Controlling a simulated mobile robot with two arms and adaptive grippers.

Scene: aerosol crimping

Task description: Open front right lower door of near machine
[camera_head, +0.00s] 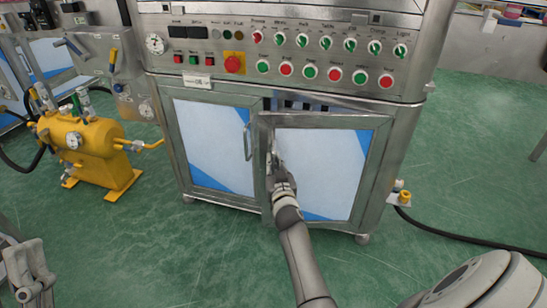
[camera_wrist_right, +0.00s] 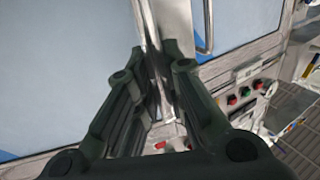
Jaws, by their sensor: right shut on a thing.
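The near machine (camera_head: 290,82) is a steel cabinet with two lower doors that have white and blue panels. The front right lower door (camera_head: 330,165) stands slightly ajar, its left edge swung out and a dark gap showing above it. My right gripper (camera_head: 274,152) is shut on this door's handle, mostly hidden behind the fingers. In the right wrist view the fingers (camera_wrist_right: 155,62) close around the handle bar (camera_wrist_right: 148,22). The left lower door (camera_head: 212,145) is shut, with its own handle (camera_head: 247,142) free. My left gripper (camera_head: 28,268) is at the lower left, away from the machine; its jaw opening is unclear.
A control panel (camera_head: 300,50) with buttons, switches and a red emergency stop is above the doors. A yellow tank (camera_head: 85,150) stands left of the machine. A black hose (camera_head: 440,232) runs along the floor at right. The green floor (camera_head: 180,260) in front is otherwise clear.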

